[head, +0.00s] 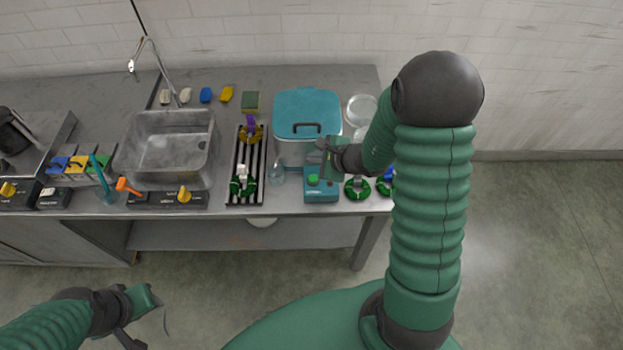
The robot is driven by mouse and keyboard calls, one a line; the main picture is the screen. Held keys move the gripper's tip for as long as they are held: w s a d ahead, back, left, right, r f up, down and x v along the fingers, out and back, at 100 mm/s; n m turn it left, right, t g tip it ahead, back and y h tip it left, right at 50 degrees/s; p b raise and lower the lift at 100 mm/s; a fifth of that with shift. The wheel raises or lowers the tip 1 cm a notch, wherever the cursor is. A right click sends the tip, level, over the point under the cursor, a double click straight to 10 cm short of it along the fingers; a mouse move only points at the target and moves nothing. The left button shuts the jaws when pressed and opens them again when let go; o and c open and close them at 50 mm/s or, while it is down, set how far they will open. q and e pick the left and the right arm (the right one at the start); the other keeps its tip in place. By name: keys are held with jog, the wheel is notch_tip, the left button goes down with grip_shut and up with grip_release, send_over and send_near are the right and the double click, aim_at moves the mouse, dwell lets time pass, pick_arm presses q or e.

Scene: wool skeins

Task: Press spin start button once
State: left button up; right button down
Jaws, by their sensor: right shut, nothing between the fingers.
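A small teal box (321,193) stands near the counter's front edge, with a round green button (313,180) on its top left. My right gripper (324,165) is shut and empty, just above and behind the box, close to the button. Whether it touches the box cannot be told. The box's upper right part is partly hidden by the gripper. My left gripper (146,312) is low at the left, in front of the counter and away from it. Whether its fingers are apart is unclear.
A teal-lidded metal tub (306,112) stands behind the box. A glass jar (277,175) is to its left, and a green wool skein (357,188) to its right. A slatted black rack (257,190) and a sink (170,147) lie further left.

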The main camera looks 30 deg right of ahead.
aim_at(316, 180)
jog(key=f+b, duration=0.1)
jog(key=f, duration=0.1)
jog(key=f+b, duration=0.3)
jog(key=f, duration=0.1)
jog(key=shift+s+d+f+b, duration=0.15)
jog(key=shift+d+f+b, duration=0.2)
jog(key=shift+d+b, duration=0.05)
jog(key=shift+a+f, duration=0.1)
jog(key=shift+f, duration=0.1)
jog(key=shift+a+r, duration=0.15)
dwell(1.1)
jog(key=shift+f+b, duration=0.4)
jog(key=shift+b, duration=0.5)
